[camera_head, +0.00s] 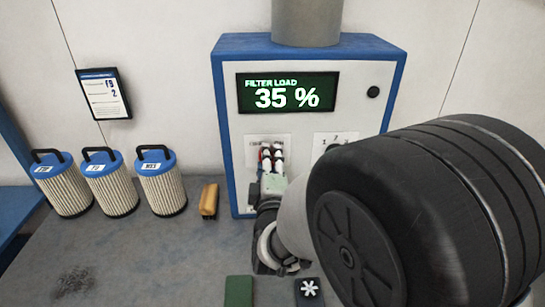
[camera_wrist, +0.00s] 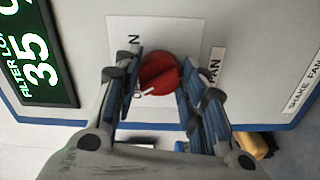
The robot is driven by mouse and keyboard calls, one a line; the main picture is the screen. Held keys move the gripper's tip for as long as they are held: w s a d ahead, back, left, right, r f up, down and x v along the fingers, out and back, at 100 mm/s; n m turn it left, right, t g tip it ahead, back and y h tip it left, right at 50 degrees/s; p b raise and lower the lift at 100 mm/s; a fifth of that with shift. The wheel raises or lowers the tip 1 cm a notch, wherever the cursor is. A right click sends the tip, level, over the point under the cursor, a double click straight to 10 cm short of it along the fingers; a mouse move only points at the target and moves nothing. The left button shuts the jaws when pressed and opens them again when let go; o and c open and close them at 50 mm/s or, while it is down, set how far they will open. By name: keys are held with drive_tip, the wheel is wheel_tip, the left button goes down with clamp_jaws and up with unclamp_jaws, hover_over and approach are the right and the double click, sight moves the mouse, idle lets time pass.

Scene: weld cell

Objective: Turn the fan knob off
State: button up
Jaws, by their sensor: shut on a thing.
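The red fan knob (camera_wrist: 160,70) sits on a white plate on the front of the filter cabinet (camera_head: 233,165). In the wrist view a short white mark on it points to the lower left. My gripper (camera_wrist: 161,78) has its blue-padded fingers on both sides of the knob, closed on it. In the head view my gripper (camera_head: 271,160) reaches the cabinet's lower left front and hides most of the knob. A "FAN" label (camera_wrist: 215,68) shows beside the plate, and another label is partly hidden by a finger.
The display (camera_head: 288,92) reads "FILTER LOAD 35 %". A second dial (camera_head: 336,146) marked with numbers is partly behind my arm. Several blue-topped filters (camera_head: 160,182) and a tan brush-like block (camera_head: 209,200) stand left of the cabinet. Green (camera_head: 238,291) and dark (camera_head: 309,292) items lie in front.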

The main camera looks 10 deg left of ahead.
drive_tip(key=shift+n, duration=1.1)
drive_tip(key=shift+r, duration=0.1)
drive_tip(key=o, duration=1.1)
drive_tip(key=v, duration=0.7)
drive_tip(key=shift+s+d, duration=0.1)
drive_tip(key=shift+s, duration=0.1)
